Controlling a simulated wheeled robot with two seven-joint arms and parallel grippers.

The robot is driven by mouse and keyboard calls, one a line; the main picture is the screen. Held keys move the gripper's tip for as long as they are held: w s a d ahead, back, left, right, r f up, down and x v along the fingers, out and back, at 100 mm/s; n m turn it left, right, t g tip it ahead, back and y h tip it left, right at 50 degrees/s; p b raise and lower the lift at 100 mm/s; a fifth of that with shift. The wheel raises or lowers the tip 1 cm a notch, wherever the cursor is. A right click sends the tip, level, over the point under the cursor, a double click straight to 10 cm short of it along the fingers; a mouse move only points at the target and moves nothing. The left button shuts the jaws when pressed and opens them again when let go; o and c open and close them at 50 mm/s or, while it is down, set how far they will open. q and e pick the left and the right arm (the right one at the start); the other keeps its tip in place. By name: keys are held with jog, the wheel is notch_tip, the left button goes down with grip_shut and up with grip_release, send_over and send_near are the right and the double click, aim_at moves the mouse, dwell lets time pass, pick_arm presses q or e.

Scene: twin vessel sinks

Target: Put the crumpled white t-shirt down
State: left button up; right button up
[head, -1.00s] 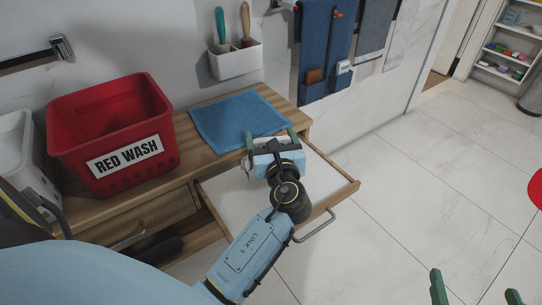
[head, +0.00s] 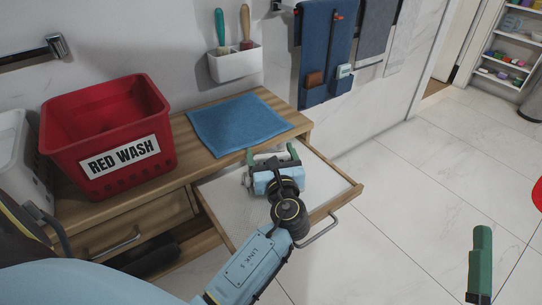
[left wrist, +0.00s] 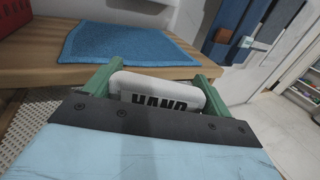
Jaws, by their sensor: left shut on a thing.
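My left gripper (head: 272,154) is over the open drawer (head: 222,205), with its two green fingers pointing toward the counter. In the left wrist view the fingers are on either side of a pale thing with a rounded top, marked "HAND" (left wrist: 155,92); its lower part is hidden by the gripper. No loose cloth folds show on it, and I cannot make out a crumpled white t-shirt in any view. Green finger of my right gripper (head: 480,264) shows at the lower right over the floor; I cannot tell whether its fingers are together or overlap in the view.
A blue cloth (head: 238,124) lies flat on the wooden counter (head: 184,160). A red basket labelled "RED WASH" (head: 70,150) and a white basket (head: 20,160) stand to its left. A white brush holder (head: 235,64) and towels (head: 325,50) are on the wall.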

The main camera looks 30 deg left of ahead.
pick_arm(q)
jog(key=shift+f, duration=0.15)
jog(key=o, duration=1.3)
jog(key=shift+c, duration=0.2)
jog(key=shift+s+d+r, duration=0.1)
jog(key=shift+d+r, duration=0.05)
jog(key=shift+r, duration=0.05)
jog(key=p+v, duration=0.1)
jog(key=v, duration=0.3)
jog(key=shift+s+d+p, duration=0.15)
jog(key=shift+s+p, duration=0.05)
jog(key=shift+p, duration=0.1)
jog(key=p+v, duration=0.1)
jog(key=v, duration=0.5)
jog(key=shift+s+d+p, duration=0.35)
jog(key=shift+s+d, duration=0.05)
pick_arm(e)
notch_tip(320, 180, down, 12)
jog(key=d+g+h, duration=0.2)
jog(key=g+h, duration=0.1)
jog(key=g, duration=0.5)
jog(key=shift+w+f, duration=0.15)
jog(key=shift+w, duration=0.05)
jog(key=shift+d, duration=0.1)
